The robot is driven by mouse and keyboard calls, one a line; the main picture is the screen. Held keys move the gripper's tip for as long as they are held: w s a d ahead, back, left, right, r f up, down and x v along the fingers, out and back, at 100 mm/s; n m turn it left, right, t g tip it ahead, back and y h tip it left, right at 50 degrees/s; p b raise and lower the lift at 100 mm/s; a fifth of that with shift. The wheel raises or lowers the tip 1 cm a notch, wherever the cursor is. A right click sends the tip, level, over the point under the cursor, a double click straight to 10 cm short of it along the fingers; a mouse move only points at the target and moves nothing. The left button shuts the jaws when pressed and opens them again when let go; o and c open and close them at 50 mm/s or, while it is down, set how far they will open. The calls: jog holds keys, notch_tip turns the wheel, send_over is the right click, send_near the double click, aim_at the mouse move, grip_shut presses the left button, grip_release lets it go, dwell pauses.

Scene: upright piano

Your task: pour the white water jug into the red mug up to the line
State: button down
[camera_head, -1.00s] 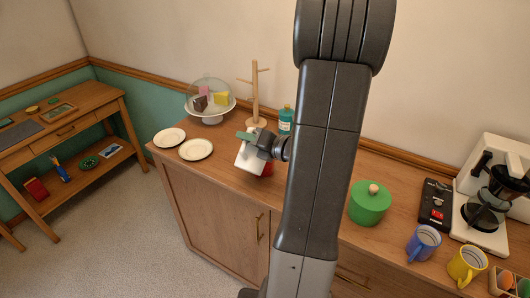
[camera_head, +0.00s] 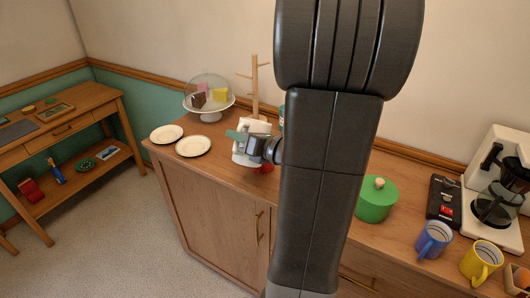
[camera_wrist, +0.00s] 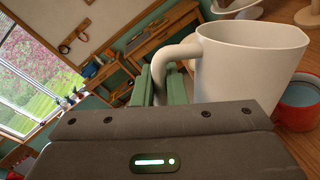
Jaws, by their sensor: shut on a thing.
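The white water jug (camera_head: 243,157) is held over the wooden cabinet top, looking close to upright. My gripper (camera_head: 250,138) is shut on its handle; in the wrist view the green fingers of my gripper (camera_wrist: 163,85) close around the handle of the jug (camera_wrist: 245,70). The inside of the jug is mostly hidden. The red mug (camera_head: 266,168) shows only as a small red patch beside the jug, mostly hidden by the jug and my arm. In the wrist view the red mug (camera_wrist: 298,108) stands right of the jug, with bluish liquid inside; its line cannot be seen.
Two white plates (camera_head: 193,146) and a domed cake stand (camera_head: 211,116) are left of the jug, with a wooden mug tree (camera_head: 255,95) behind. A green pot (camera_head: 376,203), blue mug (camera_head: 433,240), yellow mug (camera_head: 481,262) and coffee machine (camera_head: 495,190) are right.

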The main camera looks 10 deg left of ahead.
aim_at(233, 152)
jog(key=shift+s+a+f+n+b, duration=0.2)
jog(key=shift+s+f+n+b, duration=0.45)
jog(key=shift+b, duration=0.75)
jog(key=shift+s+a+f+n+b, duration=0.2)
jog(key=shift+s+f+n+b, duration=0.4)
jog(key=shift+b, duration=0.75)
jog(key=s+f+n+b, duration=0.1)
jog(key=b, duration=0.2)
jog(key=s+f+n+b, duration=0.1)
jog(key=n+b, duration=0.1)
jog(key=b, duration=0.1)
jog(key=shift+s+a+f+t+y+b, duration=0.2)
jog(key=shift+a+f+t+y+b, duration=0.1)
jog(key=shift+a, duration=0.05)
